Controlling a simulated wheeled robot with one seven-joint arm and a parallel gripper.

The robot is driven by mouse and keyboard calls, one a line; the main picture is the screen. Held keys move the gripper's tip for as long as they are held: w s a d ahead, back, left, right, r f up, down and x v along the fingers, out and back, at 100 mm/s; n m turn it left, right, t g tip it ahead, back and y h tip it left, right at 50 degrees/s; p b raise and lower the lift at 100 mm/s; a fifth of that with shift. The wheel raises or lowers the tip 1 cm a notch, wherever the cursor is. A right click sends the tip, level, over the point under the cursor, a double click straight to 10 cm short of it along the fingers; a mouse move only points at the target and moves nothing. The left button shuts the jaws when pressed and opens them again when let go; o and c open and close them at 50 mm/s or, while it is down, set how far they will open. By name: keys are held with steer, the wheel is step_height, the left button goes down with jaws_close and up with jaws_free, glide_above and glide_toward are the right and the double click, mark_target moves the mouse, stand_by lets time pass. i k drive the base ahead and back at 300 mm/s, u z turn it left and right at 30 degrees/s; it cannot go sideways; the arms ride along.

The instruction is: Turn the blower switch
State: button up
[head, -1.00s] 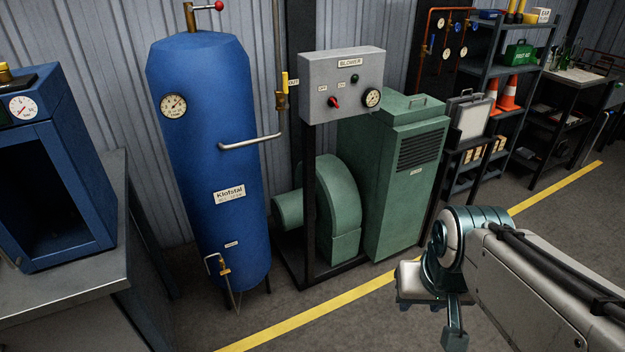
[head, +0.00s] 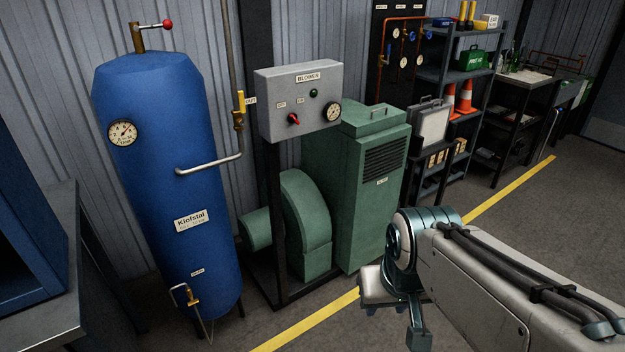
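The blower switch (head: 293,119) is a small red knob on the front of the grey BLOWER control box (head: 270,124). Two small labels sit above it, the left one seeming to read OFF. Its handle looks slanted, but it is too small to tell its setting surely. A dark green lamp (head: 313,93) and a round gauge (head: 333,112) are on the same face. My gripper (head: 412,325) is low at the right, well below and right of the box and apart from it.
A blue tank (head: 165,180) with a bent pipe stands left of the box. The green blower housing (head: 365,195) stands below and right of it. A workbench (head: 62,240) is at the left edge. Open floor with a yellow line (head: 510,187) lies in front and right.

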mark_target(292, 118)
steer(key=z, duration=0.1)
steer(key=i, duration=0.85)
steer(key=z, duration=0.05)
